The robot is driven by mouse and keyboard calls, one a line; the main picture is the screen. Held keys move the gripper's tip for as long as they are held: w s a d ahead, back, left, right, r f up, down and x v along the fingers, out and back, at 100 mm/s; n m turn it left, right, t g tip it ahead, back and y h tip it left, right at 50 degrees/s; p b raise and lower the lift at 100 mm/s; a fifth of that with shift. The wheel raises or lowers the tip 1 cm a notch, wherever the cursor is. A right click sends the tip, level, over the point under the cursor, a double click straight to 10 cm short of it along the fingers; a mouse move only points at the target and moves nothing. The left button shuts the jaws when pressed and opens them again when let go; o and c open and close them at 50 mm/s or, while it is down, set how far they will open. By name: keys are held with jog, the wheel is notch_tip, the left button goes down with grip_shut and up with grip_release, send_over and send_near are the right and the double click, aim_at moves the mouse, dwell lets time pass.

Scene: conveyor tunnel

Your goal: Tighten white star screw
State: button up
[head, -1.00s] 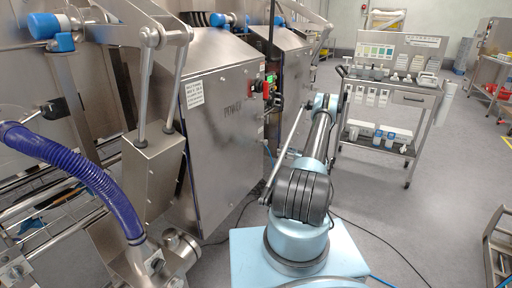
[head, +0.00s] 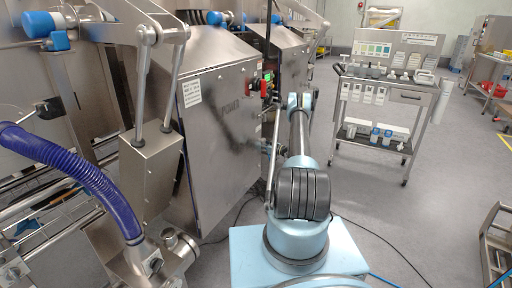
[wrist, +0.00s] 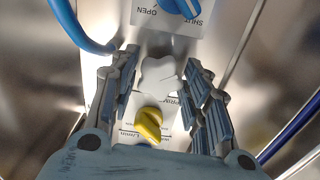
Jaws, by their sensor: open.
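The white star screw (wrist: 159,77) is a white lobed knob on a labelled plate, near the middle of the wrist view. My gripper (wrist: 161,66) is open, with one finger row to the left of the screw and one to the right. The screw lies between them in the picture, with a gap on each side. I cannot tell how far the fingers reach in depth. No object is held. In the head view my arm stands in front of the steel cabinet (head: 215,150), and the gripper is too hidden to make out clearly.
A yellow knob (wrist: 149,123) sits just below the white screw, close to the palm. A blue knob (wrist: 182,7) is above, by the OPEN and SHUT labels. A blue hose (wrist: 76,28) curves at upper left. A cart (head: 385,100) stands at the right.

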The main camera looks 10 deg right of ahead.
jog(key=shift+w+a, duration=0.3)
jog(key=shift+a, duration=0.15)
jog(key=c, duration=0.8)
